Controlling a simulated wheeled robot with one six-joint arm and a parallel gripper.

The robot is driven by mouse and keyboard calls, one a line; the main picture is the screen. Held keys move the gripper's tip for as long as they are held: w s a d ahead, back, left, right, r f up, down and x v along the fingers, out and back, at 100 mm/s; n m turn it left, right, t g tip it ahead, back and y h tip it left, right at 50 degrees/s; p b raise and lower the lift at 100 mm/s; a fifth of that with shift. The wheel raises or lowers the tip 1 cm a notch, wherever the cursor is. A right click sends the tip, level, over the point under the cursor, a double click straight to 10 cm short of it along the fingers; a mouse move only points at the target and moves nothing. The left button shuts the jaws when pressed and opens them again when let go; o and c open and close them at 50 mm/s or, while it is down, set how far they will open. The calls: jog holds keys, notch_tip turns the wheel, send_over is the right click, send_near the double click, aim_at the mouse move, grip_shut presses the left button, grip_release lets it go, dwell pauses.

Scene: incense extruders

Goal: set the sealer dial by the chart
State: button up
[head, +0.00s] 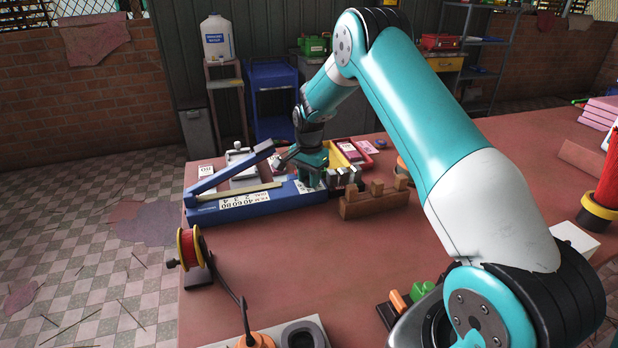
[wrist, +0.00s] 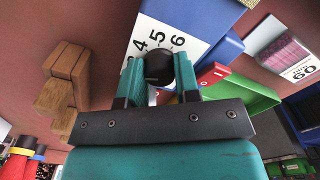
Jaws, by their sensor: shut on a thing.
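The blue sealer (head: 262,207) lies along the back left of the table with its long arm (head: 232,170) raised. A white chart (head: 250,199) on its front side reads 40, 60, 80 above 2, 3, 4. My gripper (head: 313,182) is over the sealer's right end, pointing down. In the wrist view my gripper (wrist: 159,78) is shut on the round black dial (wrist: 158,67), one finger on each side. The white dial plate (wrist: 182,35) shows 4, 5 and 6 beyond the fingers. The dial's pointer and the other numbers are hidden or unclear.
A wooden block stand (head: 372,202) is close to the right of my gripper. A yellow tray (head: 350,152) and a pink pack (head: 368,146) are behind. A red spool (head: 188,246) stands at the front left. The table's middle front is clear.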

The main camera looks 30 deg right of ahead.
jog(key=o, duration=0.9)
notch_tip(320, 180, up, 18)
jog(key=shift+f+b, duration=0.25)
jog(key=shift+b, duration=0.8)
jog(key=s+a+r+n+y, duration=0.1)
jog(key=s+a+r+n, duration=0.2)
jog(key=s+a+n, duration=0.5)
jog(key=s+a+r+n+y, duration=0.1)
jog(key=s+a+r+n, duration=0.15)
jog(key=s+a, duration=0.6)
jog(key=s+a+f+n, duration=0.1)
jog(key=s+a+n, duration=0.2)
jog(key=s, duration=0.3)
jog(key=s+a+n+y, duration=0.1)
jog(key=s+a+n, duration=0.2)
jog(key=s, duration=0.4)
jog(key=s+a+f+n+y, duration=0.1)
jog(key=s+a+n, duration=0.3)
jog(key=s, duration=0.2)
jog(key=shift+s+f+n, duration=0.2)
jog(key=shift+f+n, duration=0.1)
jog(key=shift+n, duration=0.05)
